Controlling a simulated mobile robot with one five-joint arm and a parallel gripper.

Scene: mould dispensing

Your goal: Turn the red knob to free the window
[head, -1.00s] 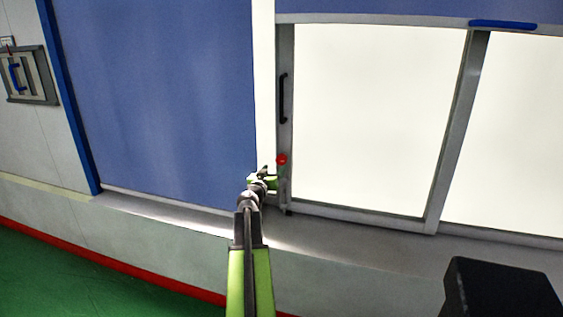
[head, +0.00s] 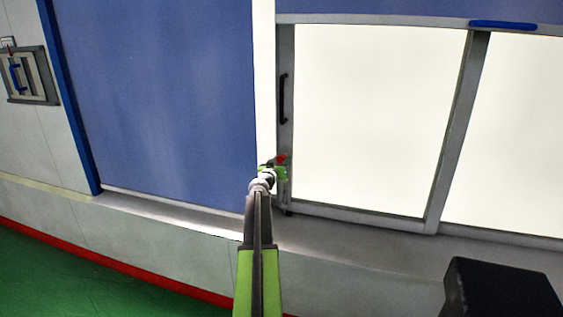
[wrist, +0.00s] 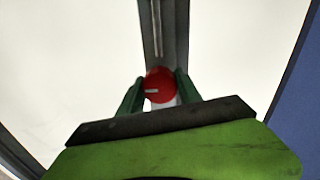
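The red knob (wrist: 160,86) sits on the grey window frame post (wrist: 165,35) and bears a short white mark, which lies about level in the wrist view. My gripper (wrist: 160,90) has its two green fingers on either side of the knob, with little room between them and it. I see no clear squeeze on it. In the head view the knob (head: 281,158) shows just above my gripper (head: 273,170), which partly covers it. The sliding window (head: 370,120) is a bright pane in a grey frame.
A black upright handle (head: 283,98) is on the frame above the knob. A blue blind (head: 160,100) hangs to the left. A grey sill (head: 330,235) runs below the window, and a black box (head: 500,290) stands at the lower right.

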